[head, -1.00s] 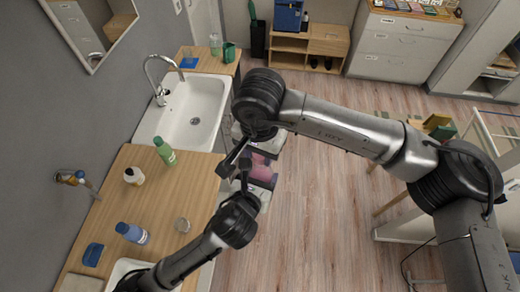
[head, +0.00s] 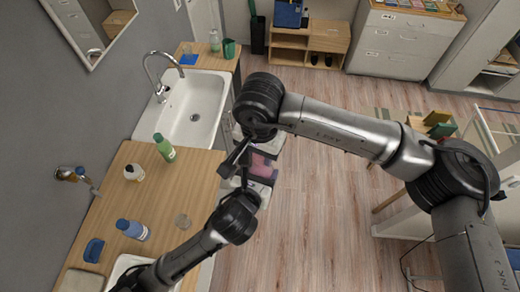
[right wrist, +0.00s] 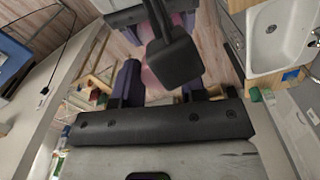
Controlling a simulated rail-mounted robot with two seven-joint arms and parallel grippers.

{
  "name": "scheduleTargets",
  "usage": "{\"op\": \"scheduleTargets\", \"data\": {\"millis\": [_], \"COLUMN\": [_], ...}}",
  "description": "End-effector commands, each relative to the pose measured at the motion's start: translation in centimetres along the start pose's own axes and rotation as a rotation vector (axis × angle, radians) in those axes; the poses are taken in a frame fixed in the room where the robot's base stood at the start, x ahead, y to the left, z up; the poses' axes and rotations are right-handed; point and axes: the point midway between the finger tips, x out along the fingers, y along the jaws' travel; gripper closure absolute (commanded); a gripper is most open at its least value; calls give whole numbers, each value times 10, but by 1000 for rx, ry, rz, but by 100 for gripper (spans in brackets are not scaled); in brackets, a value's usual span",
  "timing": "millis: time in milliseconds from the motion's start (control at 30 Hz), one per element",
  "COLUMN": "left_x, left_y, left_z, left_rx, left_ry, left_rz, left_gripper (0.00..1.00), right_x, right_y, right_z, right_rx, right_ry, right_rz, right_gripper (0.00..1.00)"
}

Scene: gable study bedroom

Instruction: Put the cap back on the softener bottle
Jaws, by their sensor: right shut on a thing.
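A pink thing (head: 262,163), possibly the softener bottle, is partly hidden between my two grippers, off the counter's right edge. My right gripper (head: 257,154) is shut on it. The pink also shows in the right wrist view (right wrist: 152,80), between the purple-blue finger pads and behind a dark gripper part. My left gripper (head: 247,184) is close below it in the head view; its fingertips are mostly hidden, so its opening and any contact are unclear. I cannot make out a cap in either gripper.
The wooden counter (head: 150,200) bears a green bottle (head: 165,150), a white bottle (head: 134,173), a blue bottle (head: 132,229) and a flat round disc (head: 183,221). A white sink (head: 205,105) with a tap lies behind. Open floor (head: 320,220) is to the right.

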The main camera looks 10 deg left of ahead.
Motion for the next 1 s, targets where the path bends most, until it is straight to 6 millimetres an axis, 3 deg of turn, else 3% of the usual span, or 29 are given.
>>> {"op": "scheduleTargets", "data": {"millis": [1000], "left_x": [-1], "left_y": [0], "left_z": [4], "left_rx": [-1], "left_ry": [-11], "left_rz": [-2], "left_gripper": [82], "right_x": [17], "right_y": [0], "right_z": [1], "right_rx": [-2], "right_ry": [-3], "right_rz": [4], "right_gripper": [84]}}
